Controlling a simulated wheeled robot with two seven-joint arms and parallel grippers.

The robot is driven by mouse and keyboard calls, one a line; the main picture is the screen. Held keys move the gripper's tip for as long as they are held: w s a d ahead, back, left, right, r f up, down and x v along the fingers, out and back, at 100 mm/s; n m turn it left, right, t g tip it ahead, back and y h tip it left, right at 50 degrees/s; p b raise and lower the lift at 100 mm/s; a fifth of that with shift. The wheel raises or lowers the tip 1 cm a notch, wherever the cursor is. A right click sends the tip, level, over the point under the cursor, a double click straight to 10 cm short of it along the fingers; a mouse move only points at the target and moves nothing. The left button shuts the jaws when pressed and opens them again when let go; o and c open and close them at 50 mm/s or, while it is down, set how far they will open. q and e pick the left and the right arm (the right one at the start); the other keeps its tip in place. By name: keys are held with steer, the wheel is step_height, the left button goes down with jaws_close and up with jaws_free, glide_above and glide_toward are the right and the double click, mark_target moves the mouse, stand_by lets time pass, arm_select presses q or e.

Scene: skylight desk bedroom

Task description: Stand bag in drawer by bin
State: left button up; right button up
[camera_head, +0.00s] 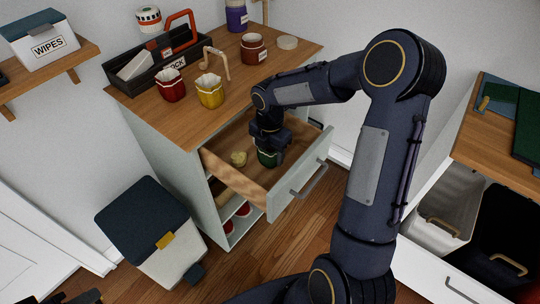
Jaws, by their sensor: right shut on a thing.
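A dark green bag (267,158) is upright inside the open drawer (287,200) of the cabinet near the bin. My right gripper (268,147) reaches down into the drawer and is shut on the bag's top. The gripper hides much of the bag, and I cannot tell whether its base touches the drawer floor. The bin (148,232), white with a dark lid, stands on the floor left of the cabinet. A dark part at the bottom left edge seems to be my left gripper (87,297); its fingers do not show clearly.
A small yellowish lump (238,159) lies in the drawer left of the bag. A red bag (170,86), a yellow bag (209,91), a dark caddy (150,68) and jars stand on the cabinet top.

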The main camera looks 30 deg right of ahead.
steer(key=shift+f, duration=0.85)
steer(key=shift+f, duration=0.1)
steer(key=o, duration=1)
steer(key=shift+c, duration=0.2)
